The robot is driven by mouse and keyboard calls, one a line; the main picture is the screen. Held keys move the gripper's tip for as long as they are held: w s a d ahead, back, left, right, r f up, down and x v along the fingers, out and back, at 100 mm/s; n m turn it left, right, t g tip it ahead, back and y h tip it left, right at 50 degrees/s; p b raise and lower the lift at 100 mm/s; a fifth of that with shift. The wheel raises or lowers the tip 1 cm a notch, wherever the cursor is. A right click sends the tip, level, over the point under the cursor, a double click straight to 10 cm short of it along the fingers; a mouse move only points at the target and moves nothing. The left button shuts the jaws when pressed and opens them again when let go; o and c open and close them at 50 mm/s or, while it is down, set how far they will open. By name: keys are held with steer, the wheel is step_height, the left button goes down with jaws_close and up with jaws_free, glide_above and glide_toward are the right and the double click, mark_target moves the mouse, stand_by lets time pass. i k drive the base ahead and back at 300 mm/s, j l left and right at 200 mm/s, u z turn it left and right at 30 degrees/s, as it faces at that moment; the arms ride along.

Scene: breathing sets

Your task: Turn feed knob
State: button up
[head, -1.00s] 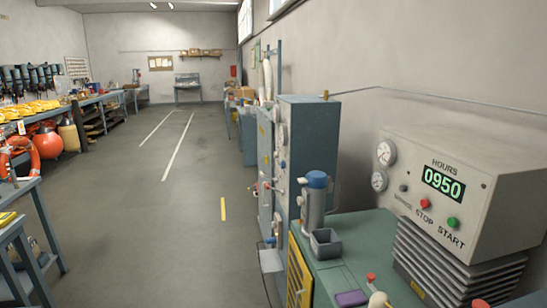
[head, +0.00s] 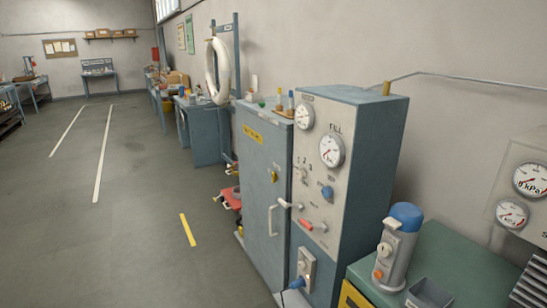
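A tall grey-blue cabinet (head: 375,155) stands right of centre in the head view with a pale control panel (head: 312,222) on its front. The panel carries two round gauges; the lower one (head: 332,151), larger, is labelled FILL, and the label over the upper one (head: 304,115) is too small to read surely. Below them are a blue knob (head: 326,192), a small selector (head: 303,174) by the figures 1, 2, 3, and a red-tipped lever (head: 307,226). I cannot tell which control is the feed knob. My gripper is not in view.
A grey-blue door with a white handle (head: 273,220) adjoins the panel. A green-topped bench (head: 450,262) at right holds a blue-capped cylinder (head: 399,248) and a grey bin (head: 428,296). A red object (head: 230,200) juts out low beyond the door. The floor (head: 130,220) at left is clear.

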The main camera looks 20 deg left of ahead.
mark_target(301, 173)
steer(key=i+j+z, duration=0.2)
steer(key=i+j, duration=1.45)
steer(key=i, duration=0.15)
